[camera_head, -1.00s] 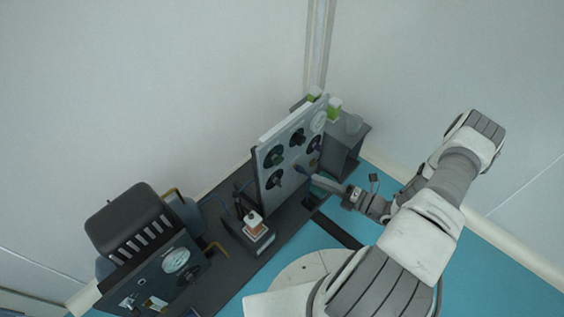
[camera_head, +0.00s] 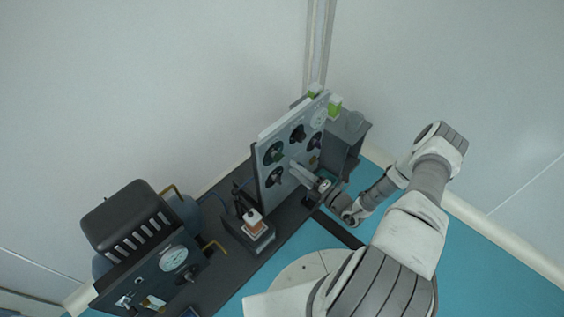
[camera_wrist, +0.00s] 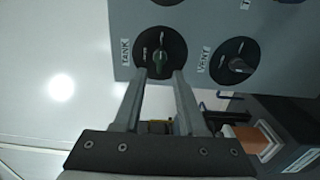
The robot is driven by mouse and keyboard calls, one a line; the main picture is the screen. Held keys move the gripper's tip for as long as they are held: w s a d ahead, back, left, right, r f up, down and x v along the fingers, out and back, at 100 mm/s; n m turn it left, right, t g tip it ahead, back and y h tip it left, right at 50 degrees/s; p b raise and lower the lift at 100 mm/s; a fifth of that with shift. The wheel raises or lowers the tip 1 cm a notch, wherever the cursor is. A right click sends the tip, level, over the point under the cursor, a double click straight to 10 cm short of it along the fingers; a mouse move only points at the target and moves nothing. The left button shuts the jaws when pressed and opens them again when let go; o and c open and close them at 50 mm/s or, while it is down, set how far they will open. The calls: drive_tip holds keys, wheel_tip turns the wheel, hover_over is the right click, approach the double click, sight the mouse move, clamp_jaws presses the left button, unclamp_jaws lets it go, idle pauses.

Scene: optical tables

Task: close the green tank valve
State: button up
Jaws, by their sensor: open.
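My gripper (camera_wrist: 160,78) is open, with a finger at each side of the knob's lower end. Whether the fingers touch the dial is hard to tell.
A black VENT dial (camera_wrist: 234,61) is right of the tank valve. Other dials and a gauge (camera_head: 319,117) share the panel (camera_head: 264,188). A small box with an orange and white top (camera_head: 254,224) stands left of it, near a dark machine (camera_head: 130,225). Blue floor (camera_head: 490,270) is open at right.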

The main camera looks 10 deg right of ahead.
sight(281, 159)
drive_tip(key=b+x, duration=0.1)
drive_tip(key=x, duration=0.5)
drive_tip(key=shift+w+a, duration=0.2)
drive_tip(key=shift+w, duration=0.1)
clamp_jaws()
